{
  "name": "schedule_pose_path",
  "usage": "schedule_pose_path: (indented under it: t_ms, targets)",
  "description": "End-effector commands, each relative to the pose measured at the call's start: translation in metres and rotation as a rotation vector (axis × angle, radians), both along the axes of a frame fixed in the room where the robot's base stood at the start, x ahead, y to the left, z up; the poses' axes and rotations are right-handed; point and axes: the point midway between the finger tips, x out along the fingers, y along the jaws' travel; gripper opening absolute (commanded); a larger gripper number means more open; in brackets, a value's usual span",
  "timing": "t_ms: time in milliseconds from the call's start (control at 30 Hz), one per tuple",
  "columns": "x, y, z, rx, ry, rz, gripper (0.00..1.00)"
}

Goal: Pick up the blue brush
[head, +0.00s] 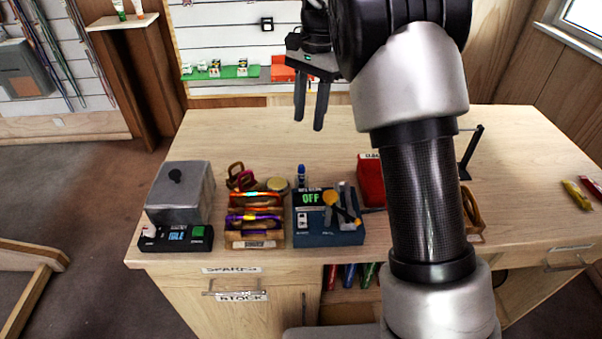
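My gripper (309,124) hangs above the back part of the wooden counter (240,135), fingers pointing down. The two fingers are apart with nothing between them. I cannot clearly make out a blue brush. A small upright blue and white item (302,174) stands behind a blue box with a green "OFF" display (325,238); it is too small to tell what it is. The blue box holds a yellow round-headed tool (331,198) and grey and dark pieces that I cannot identify. My arm hides part of the counter on the right.
A grey machine (180,192) stands at the counter's left. A rack of colourful gear (255,218) sits beside the blue box. A red box (371,182) is partly behind my arm. Yellow and red items (577,194) lie far right. The counter's back middle is clear.

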Motion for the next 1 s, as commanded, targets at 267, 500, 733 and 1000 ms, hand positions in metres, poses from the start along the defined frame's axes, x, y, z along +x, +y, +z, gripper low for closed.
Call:
schedule_pose_path:
  t_ms: [267, 500, 733, 1000]
  targets:
    - [-0.007, 0.005, -0.062, 0.0, 0.003, 0.0, 0.37]
    - [-0.009, 0.008, -0.098, 0.0, 0.0, 0.002, 0.37]
    - [-0.01, 0.011, -0.115, 0.0, 0.0, 0.003, 0.37]
    - [-0.012, 0.017, -0.151, -0.001, 0.001, 0.002, 0.37]
